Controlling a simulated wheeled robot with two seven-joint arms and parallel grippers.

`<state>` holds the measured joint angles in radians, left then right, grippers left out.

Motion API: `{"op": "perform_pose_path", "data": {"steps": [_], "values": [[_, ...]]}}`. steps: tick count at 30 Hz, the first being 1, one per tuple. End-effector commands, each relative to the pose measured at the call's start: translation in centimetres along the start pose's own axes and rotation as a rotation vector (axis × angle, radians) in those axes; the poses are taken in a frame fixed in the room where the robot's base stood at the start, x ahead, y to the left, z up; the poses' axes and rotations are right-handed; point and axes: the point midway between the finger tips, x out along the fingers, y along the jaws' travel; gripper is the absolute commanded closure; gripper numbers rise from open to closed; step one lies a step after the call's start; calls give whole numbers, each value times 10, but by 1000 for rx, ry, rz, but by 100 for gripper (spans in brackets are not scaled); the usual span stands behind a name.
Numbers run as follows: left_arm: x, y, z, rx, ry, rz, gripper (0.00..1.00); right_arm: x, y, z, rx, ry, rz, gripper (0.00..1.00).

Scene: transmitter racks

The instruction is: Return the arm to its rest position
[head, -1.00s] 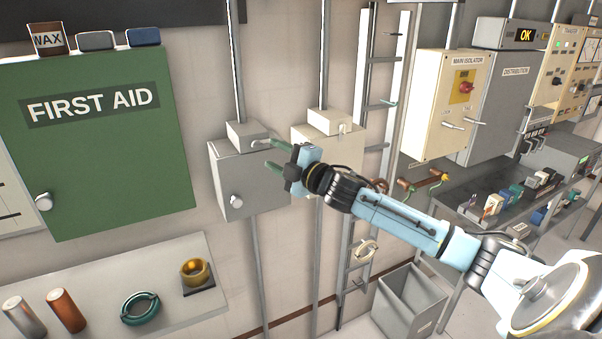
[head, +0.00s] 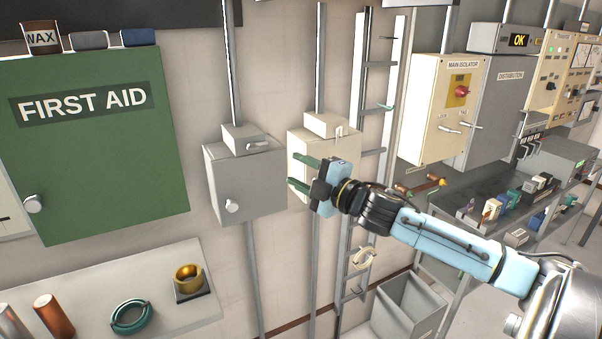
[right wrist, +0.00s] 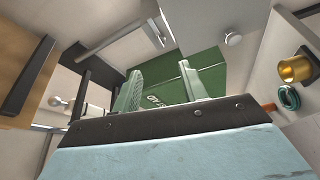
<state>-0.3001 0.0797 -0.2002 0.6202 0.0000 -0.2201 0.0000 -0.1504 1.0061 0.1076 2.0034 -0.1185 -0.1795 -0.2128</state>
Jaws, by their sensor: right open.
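My right gripper (head: 298,173) is open and empty, with two green fingers apart. It hangs in the air in front of the cream wall box (head: 338,160) and to the right of the grey wall box (head: 245,185) in the head view. In the right wrist view the open fingers (right wrist: 162,90) point toward the green first aid cabinet (right wrist: 208,62), with nothing between them. My right arm reaches in from the lower right. My left gripper is not in view.
The first aid cabinet (head: 100,150) is on the left wall. A shelf (head: 185,318) below it holds a brass cup (head: 188,278) and a teal ring (head: 132,316). A ladder (head: 372,150), a grey bin (head: 408,308) and a workbench (head: 465,200) stand to the right.

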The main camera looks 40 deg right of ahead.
Motion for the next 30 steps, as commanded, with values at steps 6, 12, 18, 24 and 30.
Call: {"op": "perform_pose_path", "data": {"steps": [6, 12, 18, 24, 30], "values": [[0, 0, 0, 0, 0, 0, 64, 0, 0, 0, 0, 0, 0, 57], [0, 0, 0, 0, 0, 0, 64, 0, -1, 1, 1, -1, -1, 57], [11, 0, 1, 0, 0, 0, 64, -5, -49, 36, 75, -86, -44, 57], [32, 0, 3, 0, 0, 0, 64, -34, -176, 107, 254, -290, -161, 57], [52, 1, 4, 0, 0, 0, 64, -89, -315, 149, 428, -490, -295, 57]]}}
